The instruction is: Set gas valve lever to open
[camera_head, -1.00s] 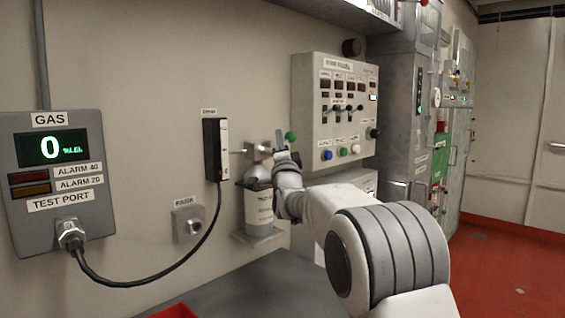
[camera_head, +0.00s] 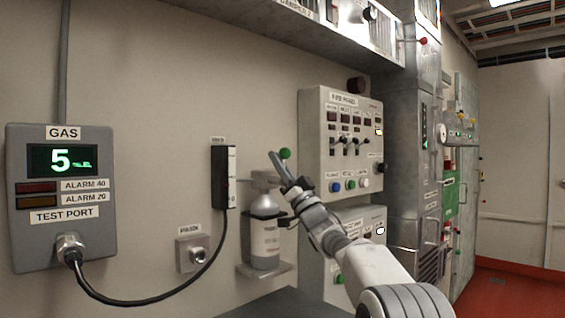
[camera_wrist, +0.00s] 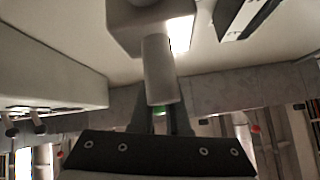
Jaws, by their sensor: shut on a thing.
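The gas bottle (camera_head: 264,238) is a pale cylinder on a wall bracket, with a grey valve body (camera_head: 263,180) on top. A green ball knob (camera_head: 285,153) shows above it, next to my fingertips. My gripper (camera_head: 277,166) reaches up and left at the valve, its fingers tilted. In the wrist view a grey block with a thick rod (camera_wrist: 160,70) stands in front of my gripper (camera_wrist: 160,118).
The gas meter (camera_head: 60,190) at left reads 5, and its hose (camera_head: 150,299) runs to a black wall unit (camera_head: 219,176). A small wall box (camera_head: 192,250) is left of the bottle. The switch panel (camera_head: 312,150) stands close behind my gripper.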

